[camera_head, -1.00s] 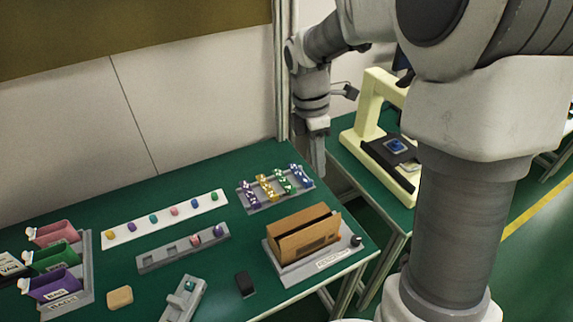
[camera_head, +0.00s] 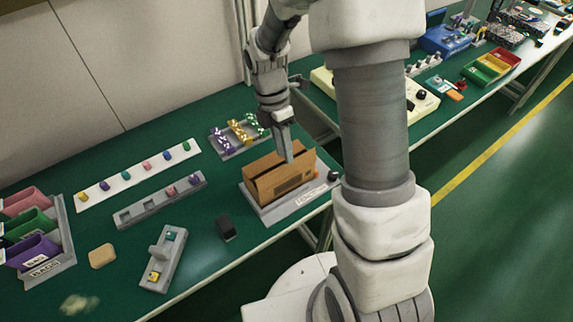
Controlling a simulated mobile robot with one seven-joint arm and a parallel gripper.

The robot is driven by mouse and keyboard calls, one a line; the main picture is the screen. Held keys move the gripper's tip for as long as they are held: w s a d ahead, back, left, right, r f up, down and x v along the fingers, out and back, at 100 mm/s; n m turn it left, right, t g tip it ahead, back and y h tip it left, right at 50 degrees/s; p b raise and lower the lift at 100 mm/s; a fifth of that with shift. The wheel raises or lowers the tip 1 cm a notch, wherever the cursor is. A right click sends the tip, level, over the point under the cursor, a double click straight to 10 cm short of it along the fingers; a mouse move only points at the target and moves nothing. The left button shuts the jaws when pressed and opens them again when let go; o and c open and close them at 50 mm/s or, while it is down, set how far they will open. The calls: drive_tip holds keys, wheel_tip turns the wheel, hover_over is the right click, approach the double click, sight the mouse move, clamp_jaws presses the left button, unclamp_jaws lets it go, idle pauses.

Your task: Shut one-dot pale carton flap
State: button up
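A tan-brown carton (camera_head: 278,185) stands on a grey base with a white label (camera_head: 285,207) at the right end of the green table. Its top looks at least partly open, with upright panels along the long sides. I cannot make out any dot marks on its flaps. My gripper (camera_head: 287,156) points down, with its tip at the carton's top, overlapping the far-side panel in the picture. Whether it touches cannot be told. The fingers appear as one narrow grey shape, so their opening is unclear. Part of the carton's top is hidden behind the gripper.
A rack of coloured dice pieces (camera_head: 226,151) stands behind the carton, left of my gripper. A black block (camera_head: 226,228) lies left of the carton, near a grey switch fixture (camera_head: 157,272). A black knob (camera_head: 333,176) sits at the base's right end.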

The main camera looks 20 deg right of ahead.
sight(287, 165)
drive_tip(key=x, duration=0.5)
clamp_jaws()
idle(1.4)
